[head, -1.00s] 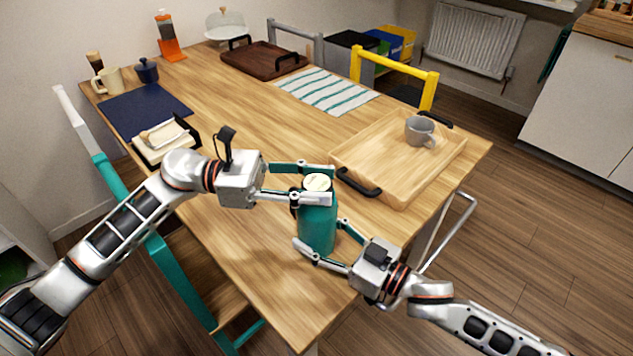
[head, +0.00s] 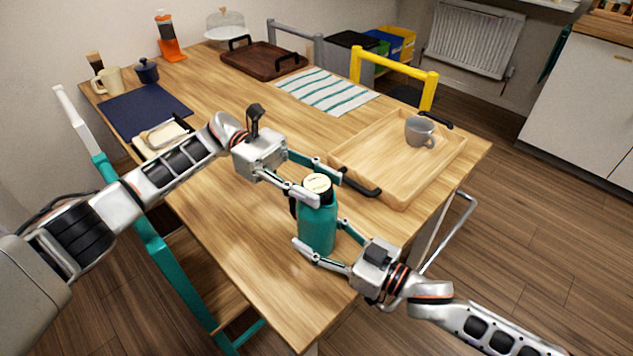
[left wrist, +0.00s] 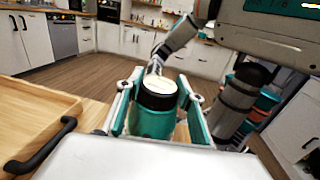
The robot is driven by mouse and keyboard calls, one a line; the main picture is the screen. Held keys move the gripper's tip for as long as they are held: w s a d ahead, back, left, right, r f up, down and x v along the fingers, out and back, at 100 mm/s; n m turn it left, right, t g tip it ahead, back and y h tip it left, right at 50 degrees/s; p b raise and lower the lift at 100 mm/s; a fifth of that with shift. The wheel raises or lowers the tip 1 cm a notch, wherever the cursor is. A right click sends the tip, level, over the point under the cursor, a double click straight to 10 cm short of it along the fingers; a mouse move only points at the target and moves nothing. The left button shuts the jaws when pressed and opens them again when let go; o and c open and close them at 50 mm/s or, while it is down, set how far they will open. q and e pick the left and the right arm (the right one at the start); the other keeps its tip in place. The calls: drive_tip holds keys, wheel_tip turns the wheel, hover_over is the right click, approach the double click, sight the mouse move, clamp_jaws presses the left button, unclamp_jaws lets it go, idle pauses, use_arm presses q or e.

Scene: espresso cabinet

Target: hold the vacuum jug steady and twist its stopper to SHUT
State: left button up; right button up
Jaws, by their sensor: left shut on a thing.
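The vacuum jug (head: 317,232) is teal and stands upright on the wooden table near its front right edge. Its stopper (head: 317,183) has a cream top and a dark rim. Marks on the top are too small to read. My left gripper (head: 328,188) is shut on the stopper, with one finger on each side. In the left wrist view the stopper (left wrist: 158,86) sits between the two teal fingers, above the jug's teal body (left wrist: 152,122). My right gripper (head: 319,235) is shut around the jug's body, low down. Part of the jug's dark handle is hidden by the left fingers.
A light wooden tray (head: 372,158) with a grey mug (head: 419,130) stands close behind and right of the jug. A butter dish (head: 158,136) lies behind my left arm. A striped cloth (head: 325,91) lies farther back. The table's middle is clear.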

sight(316, 183)
use_arm(q)
drive_tip(key=shift+s+d+f+m+g+y, duration=0.15)
drive_tip(key=shift+f+m+g+y, duration=0.25)
drive_tip(key=shift+m+g+y, duration=0.25)
drive_tip(key=shift+g, duration=0.25)
drive_tip(key=shift+r+y, duration=0.1)
drive_tip(key=shift+y, duration=0.15)
drive_tip(key=o, duration=1.1)
drive_tip(key=shift+r, duration=0.15)
drive_tip(key=shift+r, duration=0.15)
wheel_tip(316, 183, up, 10)
drive_tip(key=shift+f, duration=0.1)
drive_tip(key=shift+f, duration=0.1)
